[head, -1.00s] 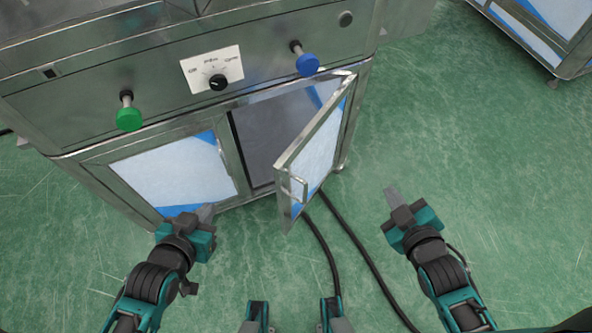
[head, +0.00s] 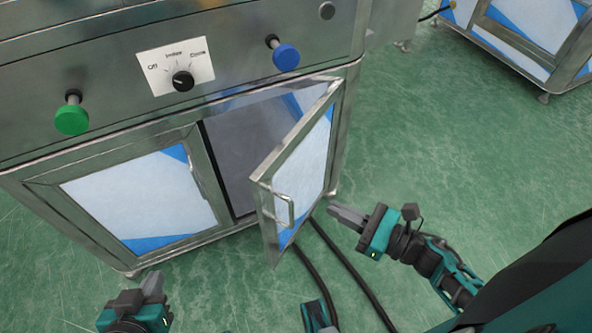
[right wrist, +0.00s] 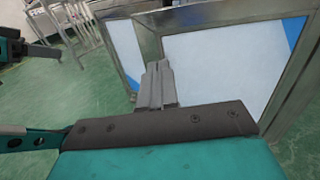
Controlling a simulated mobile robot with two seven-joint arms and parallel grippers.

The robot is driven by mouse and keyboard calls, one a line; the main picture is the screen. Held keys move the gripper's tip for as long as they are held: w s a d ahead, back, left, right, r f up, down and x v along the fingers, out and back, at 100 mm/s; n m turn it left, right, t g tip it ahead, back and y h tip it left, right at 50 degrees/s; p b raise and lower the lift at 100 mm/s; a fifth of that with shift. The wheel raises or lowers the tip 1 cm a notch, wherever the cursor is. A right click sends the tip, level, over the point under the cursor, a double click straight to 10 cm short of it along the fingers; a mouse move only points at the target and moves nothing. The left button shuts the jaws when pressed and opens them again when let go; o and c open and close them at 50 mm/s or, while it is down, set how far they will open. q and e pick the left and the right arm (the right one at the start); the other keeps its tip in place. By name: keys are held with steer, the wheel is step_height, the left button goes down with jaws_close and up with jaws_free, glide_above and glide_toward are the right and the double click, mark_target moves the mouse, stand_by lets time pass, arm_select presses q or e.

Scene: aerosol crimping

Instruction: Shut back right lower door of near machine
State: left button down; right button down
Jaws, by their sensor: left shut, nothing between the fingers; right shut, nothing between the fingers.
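The near machine (head: 110,150) is a steel cabinet with two lower doors. Its right lower door (head: 302,165), a steel frame with a white and blue panel and a bar handle (head: 287,212), stands open, swung outward on its right-hand hinge side. The left lower door (head: 140,200) is shut. My right gripper (head: 335,213) is shut and empty, just right of the open door's outer face; I cannot tell whether it touches. In the right wrist view its fingers (right wrist: 157,82) point at a white panel in a steel frame (right wrist: 225,65). My left gripper (head: 152,283) is shut and empty, low in front of the left door.
A green knob (head: 72,117), a blue knob (head: 286,56) and a black rotary switch (head: 183,81) are on the front panel above the doors. Black cables (head: 345,265) run along the green floor below the open door. Another machine (head: 530,40) stands at the upper right.

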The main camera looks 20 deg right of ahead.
mark_target(272, 177)
steer(key=x, duration=1.3)
steer(key=shift+w+a, duration=0.15)
steer(key=shift+w, duration=0.1)
arm_select(q)
steer(key=shift+s+f, duration=0.1)
steer(key=shift+f, duration=0.25)
arm_select(e)
steer(key=shift+w, duration=0.1)
